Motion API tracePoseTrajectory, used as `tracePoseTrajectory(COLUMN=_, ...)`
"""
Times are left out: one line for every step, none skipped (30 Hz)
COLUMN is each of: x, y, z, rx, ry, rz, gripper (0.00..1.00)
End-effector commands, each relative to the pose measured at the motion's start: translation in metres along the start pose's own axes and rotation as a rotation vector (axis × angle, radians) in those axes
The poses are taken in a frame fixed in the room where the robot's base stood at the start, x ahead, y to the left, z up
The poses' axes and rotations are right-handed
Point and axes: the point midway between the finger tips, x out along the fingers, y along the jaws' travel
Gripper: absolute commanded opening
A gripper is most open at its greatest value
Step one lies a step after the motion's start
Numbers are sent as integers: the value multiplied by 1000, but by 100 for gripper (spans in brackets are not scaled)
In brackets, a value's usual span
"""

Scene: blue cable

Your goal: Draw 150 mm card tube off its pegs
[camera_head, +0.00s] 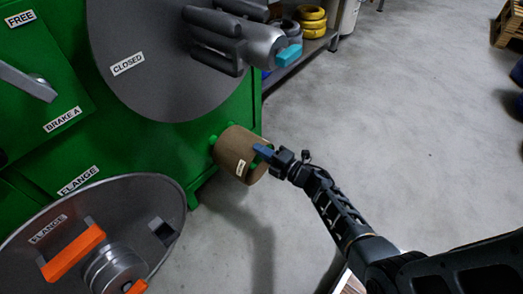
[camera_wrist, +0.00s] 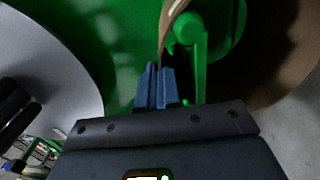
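The brown card tube (camera_head: 231,147) sits on green pegs on the side of the green machine, its open end facing me, with a small white label near its rim. In the wrist view, its brown wall (camera_wrist: 284,55) fills the upper right, and a green peg (camera_wrist: 189,48) shows inside it. My gripper (camera_head: 262,152) is at the tube's open end. In the wrist view, my gripper's blue fingers (camera_wrist: 159,82) are close together, with the tube's thin wall edge running down between their tips. The fingers look shut on that wall; the exact contact is small and dark.
A large grey flange (camera_head: 155,75) marked CLOSED is above the tube. Another flange (camera_head: 150,200) with orange handles (camera_head: 72,252) is at lower left. A grey clamp unit with a teal end (camera_head: 288,56) juts out above the tube.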

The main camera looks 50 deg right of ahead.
Motion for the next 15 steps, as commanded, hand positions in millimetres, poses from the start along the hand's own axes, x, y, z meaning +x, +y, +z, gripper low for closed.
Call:
tracePoseTrajectory(x=0, y=-1, z=0, rx=0, ry=-1, rz=-2, gripper=0)
tracePoseTrajectory(x=0, y=-1, z=0, rx=0, ry=-1, rz=-2, gripper=0)
tracePoseTrajectory(x=0, y=-1, z=0, rx=0, ry=-1, rz=-2, gripper=0)
tracePoseTrajectory(x=0, y=-1, z=0, rx=0, ry=-1, rz=-2, gripper=0)
tracePoseTrajectory(x=0, y=-1, z=0, rx=0, ry=-1, rz=-1, gripper=0)
tracePoseTrajectory(x=0, y=-1, z=0, rx=0, ry=-1, rz=-1, gripper=0)
tracePoseTrajectory(x=0, y=-1, z=0, rx=0, ry=-1, rz=-1, gripper=0)
tracePoseTrajectory(x=0, y=0, z=0, rx=0, ry=-1, rz=-1, gripper=0)
tracePoseTrajectory(x=0, y=0, z=0, rx=0, ry=-1, rz=-1, gripper=0)
tracePoseTrajectory(x=0, y=0, z=0, rx=0, ry=0, rz=-1, gripper=0)
tracePoseTrajectory(x=0, y=1, z=0, rx=0, ry=0, rz=-1, gripper=0)
tracePoseTrajectory(x=0, y=2, z=0, rx=0, ry=0, rz=-1, gripper=0)
tracePoseTrajectory(x=0, y=2, z=0, rx=0, ry=0, rz=-1, gripper=0)
tracePoseTrajectory(x=0, y=3, z=0, rx=0, ry=0, rz=-1, gripper=0)
tracePoseTrajectory(x=0, y=4, z=0, rx=0, ry=0, rz=-1, gripper=0)
